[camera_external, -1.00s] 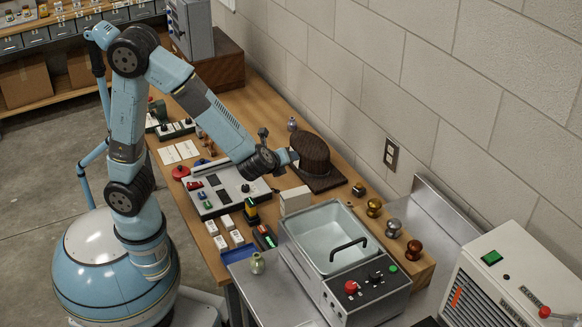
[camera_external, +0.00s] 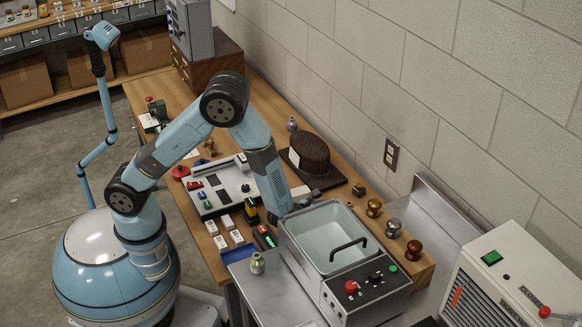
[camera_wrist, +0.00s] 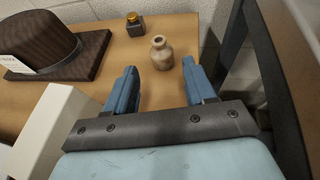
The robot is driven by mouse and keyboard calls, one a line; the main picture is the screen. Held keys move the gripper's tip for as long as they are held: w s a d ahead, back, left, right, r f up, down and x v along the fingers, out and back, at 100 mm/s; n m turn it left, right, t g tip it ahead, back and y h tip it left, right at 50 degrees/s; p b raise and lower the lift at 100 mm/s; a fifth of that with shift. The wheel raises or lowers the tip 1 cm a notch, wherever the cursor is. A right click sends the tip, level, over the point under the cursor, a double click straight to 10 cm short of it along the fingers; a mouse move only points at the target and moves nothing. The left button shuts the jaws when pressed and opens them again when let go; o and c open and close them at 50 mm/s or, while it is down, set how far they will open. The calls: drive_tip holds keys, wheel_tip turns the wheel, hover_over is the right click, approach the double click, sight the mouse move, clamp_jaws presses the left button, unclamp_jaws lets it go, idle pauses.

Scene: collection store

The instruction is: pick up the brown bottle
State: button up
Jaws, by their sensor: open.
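A tan-brown bottle (camera_wrist: 161,54) with a narrow neck stands upright on the wooden bench in the wrist view. My gripper (camera_wrist: 159,76) is open, its two blue fingers apart and empty. The bottle appears just beyond the fingertips, between their lines, and is not touched. I cannot make out the bottle there.
A brown hat (camera_wrist: 38,40) on a dark base and a small dark jar (camera_wrist: 135,25) with an amber top stand near the bottle. A white box (camera_wrist: 48,135) is close on the left. The metal sink (camera_external: 325,228) is beside my gripper.

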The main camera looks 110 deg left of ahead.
drive_tip(key=x, duration=1.3)
drive_tip(key=shift+a+r, duration=0.15)
drive_tip(key=shift+c, duration=0.4)
drive_tip(key=c, duration=0.7)
